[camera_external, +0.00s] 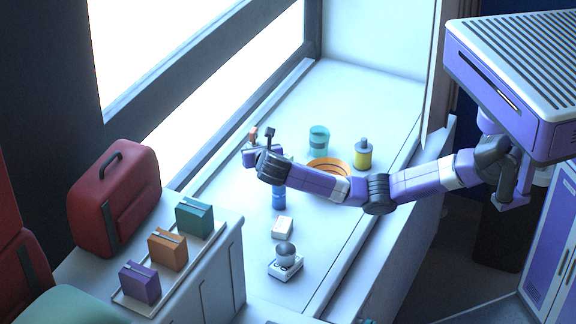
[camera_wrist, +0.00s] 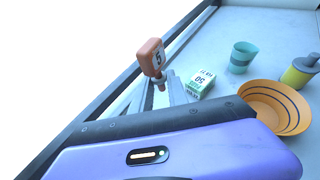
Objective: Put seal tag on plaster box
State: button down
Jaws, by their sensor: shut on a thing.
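The orange-brown seal tag (camera_wrist: 152,58), marked with a 5, is between the fingers of my gripper (camera_wrist: 164,88) in the wrist view. My gripper is shut on its narrow lower end, and the wide head sticks up. In the camera_external view the tag (camera_external: 252,132) shows small at my gripper (camera_external: 261,138), above the far-left part of the counter. A small white and green box (camera_wrist: 200,84), marked 30, looks like the plaster box. It stands on the counter just right of the fingers in the wrist view, apart from the tag. I cannot make it out in the camera_external view.
An orange bowl (camera_wrist: 277,106), a teal cup (camera_wrist: 242,57) and a yellow bottle (camera_wrist: 299,72) stand right of the box. A blue cylinder (camera_external: 279,199), a white box (camera_external: 283,227) and a small scale-like device (camera_external: 285,267) stand nearer. The window ledge borders the counter's left.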

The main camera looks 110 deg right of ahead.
jog(key=a+f+n+t+p, duration=0.1)
jog(key=a+f+t+p, duration=0.1)
jog(key=a+f+p, duration=0.3)
notch_tip(320, 180, up, 9)
jog(key=n+t+y+p, duration=0.2)
jog(key=n+t+p, duration=0.3)
jog(key=n+t, duration=0.15)
send_over(286, 226)
notch_tip(286, 226, down, 20)
jog(key=shift+r+b, duration=0.1)
jog(key=shift+b, duration=0.4)
jog(key=c, duration=1.3)
grip_release()
